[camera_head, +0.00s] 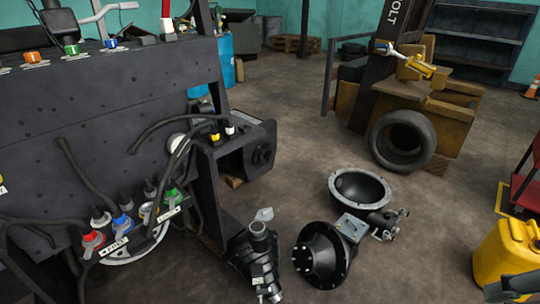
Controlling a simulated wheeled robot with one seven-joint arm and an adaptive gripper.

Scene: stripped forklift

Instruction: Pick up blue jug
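I cannot make out a blue jug for certain. A blue container (227,62), like a drum, stands on the floor at the back, partly hidden behind the dark forklift body (110,110). The one clear jug is yellow (505,250), with a dark cap, at the right edge and partly cut off by the frame.
Black housings (322,255) and a bowl-shaped metal part (360,190) lie on the floor in the middle. A tyre (402,140) leans by a yellow-brown machine (450,120). A red cart (525,185) stands at right. Floor between the tyre and yellow jug is clear.

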